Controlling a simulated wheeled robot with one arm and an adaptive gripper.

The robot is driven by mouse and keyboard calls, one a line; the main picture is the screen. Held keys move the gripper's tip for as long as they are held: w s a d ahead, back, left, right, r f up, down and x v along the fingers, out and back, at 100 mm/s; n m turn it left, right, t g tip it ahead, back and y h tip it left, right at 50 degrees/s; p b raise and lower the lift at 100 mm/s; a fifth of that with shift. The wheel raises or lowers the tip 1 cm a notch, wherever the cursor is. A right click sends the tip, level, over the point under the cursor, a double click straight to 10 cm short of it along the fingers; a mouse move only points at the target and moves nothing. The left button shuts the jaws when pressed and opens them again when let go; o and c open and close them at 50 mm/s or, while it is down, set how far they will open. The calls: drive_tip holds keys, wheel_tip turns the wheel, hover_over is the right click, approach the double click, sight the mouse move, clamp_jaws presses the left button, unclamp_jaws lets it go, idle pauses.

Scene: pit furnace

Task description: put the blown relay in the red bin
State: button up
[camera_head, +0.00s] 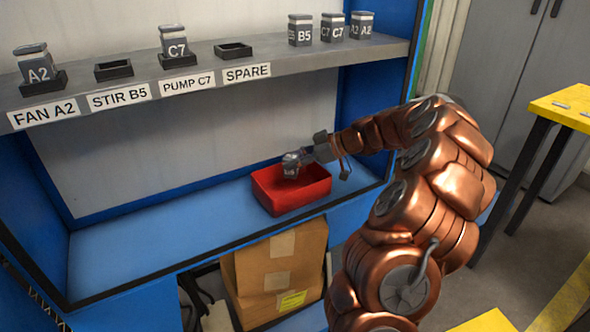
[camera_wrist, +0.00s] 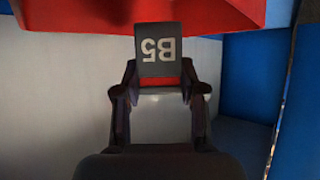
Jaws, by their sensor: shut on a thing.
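A dark relay marked B5 (camera_wrist: 159,48) is between the fingers of my gripper (camera_wrist: 160,92) in the wrist view, its label upside down in the picture. My gripper (camera_head: 302,157) is shut on it. In the head view the relay (camera_head: 291,168) shows small and grey, at the red bin's opening. The red bin (camera_head: 300,198) stands on the blue lower shelf; its red wall (camera_wrist: 70,14) fills the top of the wrist view. I cannot tell whether the relay touches the bin. The socket labelled STIR B5 (camera_head: 114,70) on the upper shelf is empty.
Relay A2 (camera_head: 36,65) and relay C7 (camera_head: 173,42) sit in their sockets. The SPARE socket (camera_head: 233,50) is empty. Several relays, including another B5 (camera_head: 300,30), stand at the shelf's right. The lower shelf (camera_head: 160,232) is clear left of the bin. A cardboard box (camera_head: 255,280) is below.

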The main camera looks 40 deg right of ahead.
sight(298, 170)
wheel_tip(298, 170, down, 3)
drive_tip(key=shift+b, duration=0.35)
drive_tip(key=shift+r, duration=0.1)
drive_tip(key=shift+f+b, duration=0.65)
drive_tip(key=shift+b, duration=0.3)
drive_tip(key=o, duration=1.2)
drive_tip(key=shift+r, duration=0.1)
